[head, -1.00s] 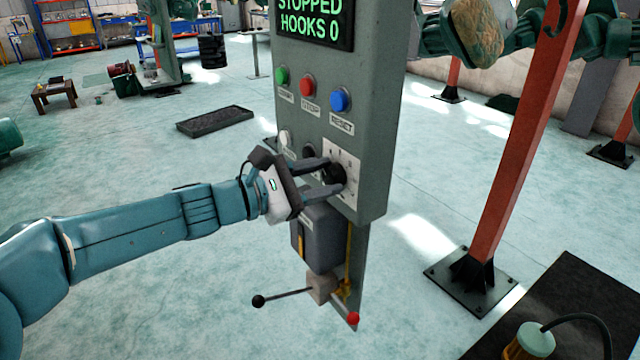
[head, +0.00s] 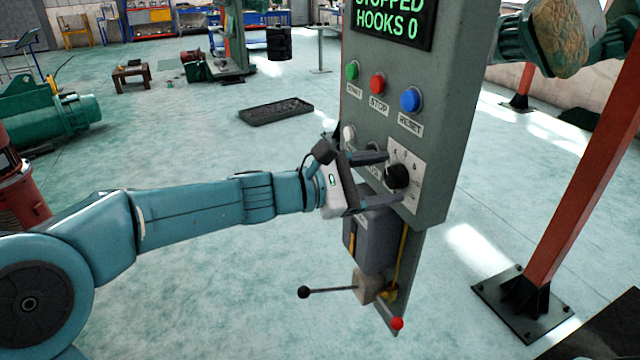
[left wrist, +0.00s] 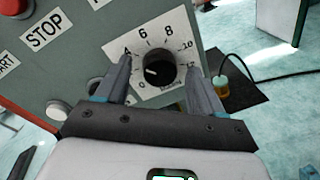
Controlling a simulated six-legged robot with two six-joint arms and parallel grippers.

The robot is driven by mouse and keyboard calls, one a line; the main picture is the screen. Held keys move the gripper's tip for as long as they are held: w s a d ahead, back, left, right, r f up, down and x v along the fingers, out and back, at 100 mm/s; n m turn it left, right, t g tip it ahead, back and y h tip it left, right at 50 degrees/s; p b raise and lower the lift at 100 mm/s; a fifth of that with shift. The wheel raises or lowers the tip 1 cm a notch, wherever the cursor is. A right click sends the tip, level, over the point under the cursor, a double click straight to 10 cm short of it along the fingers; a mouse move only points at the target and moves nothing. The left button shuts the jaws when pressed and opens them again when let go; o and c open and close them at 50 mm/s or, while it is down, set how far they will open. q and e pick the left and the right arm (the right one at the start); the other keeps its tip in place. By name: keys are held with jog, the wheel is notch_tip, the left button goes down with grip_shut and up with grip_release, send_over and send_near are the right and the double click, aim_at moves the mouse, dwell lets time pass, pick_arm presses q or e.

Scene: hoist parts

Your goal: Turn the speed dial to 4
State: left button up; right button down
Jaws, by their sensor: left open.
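The speed dial is a black round knob (head: 398,176) on a white plate low on the grey control panel's front. In the left wrist view the knob (left wrist: 158,68) has a white mark pointing left, between the 0 and the 4; the left finger hides part of the scale there. My left gripper (head: 385,180) is open and empty in front of the dial. In the left wrist view its fingers (left wrist: 160,62) lie one on each side of the knob, with gaps to it. My right gripper is not seen.
Above the dial are a green START button (head: 352,70), a red STOP button (head: 377,83) and a blue RESET button (head: 411,100). The display (head: 392,20) reads STOPPED, HOOKS 0. A grey box (head: 370,238) and a lever (head: 335,289) sit below. A red post (head: 580,170) stands right.

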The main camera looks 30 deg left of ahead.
pick_arm(q)
jog(key=b+v, duration=0.1)
jog(key=v, duration=1.4)
jog(key=shift+s+a, duration=0.25)
jog(key=shift+r, duration=0.1)
